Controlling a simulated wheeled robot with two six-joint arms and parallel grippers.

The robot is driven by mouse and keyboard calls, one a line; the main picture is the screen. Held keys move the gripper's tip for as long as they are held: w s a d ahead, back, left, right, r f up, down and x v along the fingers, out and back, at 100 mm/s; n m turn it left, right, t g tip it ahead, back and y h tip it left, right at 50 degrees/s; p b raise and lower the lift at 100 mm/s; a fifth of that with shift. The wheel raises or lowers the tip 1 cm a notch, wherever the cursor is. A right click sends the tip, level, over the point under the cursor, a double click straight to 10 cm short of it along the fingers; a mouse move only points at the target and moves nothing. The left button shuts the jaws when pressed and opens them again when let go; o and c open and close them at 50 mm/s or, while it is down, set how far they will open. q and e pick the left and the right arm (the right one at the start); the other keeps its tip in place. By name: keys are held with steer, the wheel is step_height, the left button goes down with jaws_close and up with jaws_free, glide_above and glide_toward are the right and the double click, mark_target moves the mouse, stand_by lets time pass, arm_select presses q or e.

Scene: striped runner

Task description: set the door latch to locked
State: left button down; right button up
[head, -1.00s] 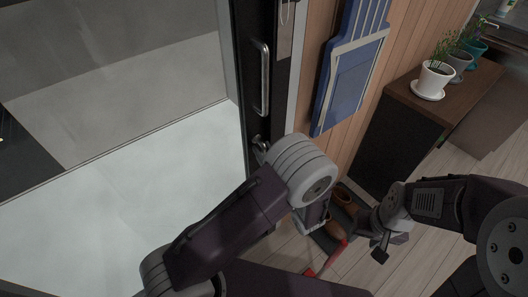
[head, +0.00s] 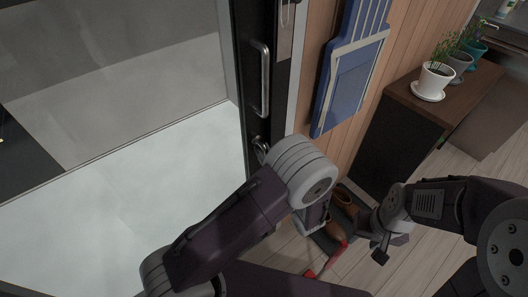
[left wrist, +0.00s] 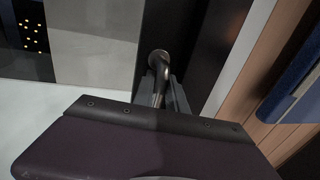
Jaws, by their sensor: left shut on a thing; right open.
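The door latch (head: 261,146) is a small metal lever on the black door edge, below the long vertical pull handle (head: 264,78). In the left wrist view the latch (left wrist: 159,62) shows as a round pivot with a lever reaching down between my fingers. My left gripper (left wrist: 168,96) is shut on this lever. In the head view my left wrist hides most of that gripper. My right gripper (head: 384,247) is open and empty, low at the right, away from the door. The latch's exact setting is hard to tell.
A blue panel (head: 350,80) hangs on the wood wall right of the door. Potted plants (head: 434,80) stand on a dark cabinet (head: 400,130). Shoes (head: 341,196) and a red item (head: 330,262) lie on the floor below. The glass door area is at left.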

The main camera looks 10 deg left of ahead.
stand_by(0.9)
arm_select(q)
steer(key=shift+s+r+m+p, duration=0.1)
steer(key=shift+m+p, duration=0.2)
steer(key=shift+p, duration=0.3)
steer(key=m+p, duration=0.2)
steer(key=p, duration=0.2)
steer(key=s+m+g+p, duration=0.1)
steer(key=m+p, duration=0.2)
steer(key=p, duration=0.1)
steer(key=a+r+m+g+p, duration=0.1)
steer(key=m+p, duration=0.2)
steer(key=p, duration=0.1)
steer(key=shift+s+a, duration=0.1)
steer(key=shift+s, duration=0.1)
steer(key=m+p, duration=0.2)
steer(key=m, duration=0.1)
steer(key=shift+s+a+r+g+p, duration=0.1)
steer(key=shift+s+r+g+p, duration=0.05)
steer(key=shift+r+g+p, duration=0.2)
steer(key=shift+s+a+r+m+g+p, duration=0.1)
steer(key=shift+m+g+p, duration=0.15)
steer(key=shift+m+p, duration=0.45)
steer(key=shift+r+m+g+p, duration=0.1)
steer(key=shift+m+g+p, duration=0.15)
steer(key=shift+m, duration=0.75)
steer(key=shift+m+y, duration=0.3)
steer(key=c, duration=1.6)
jaws_free()
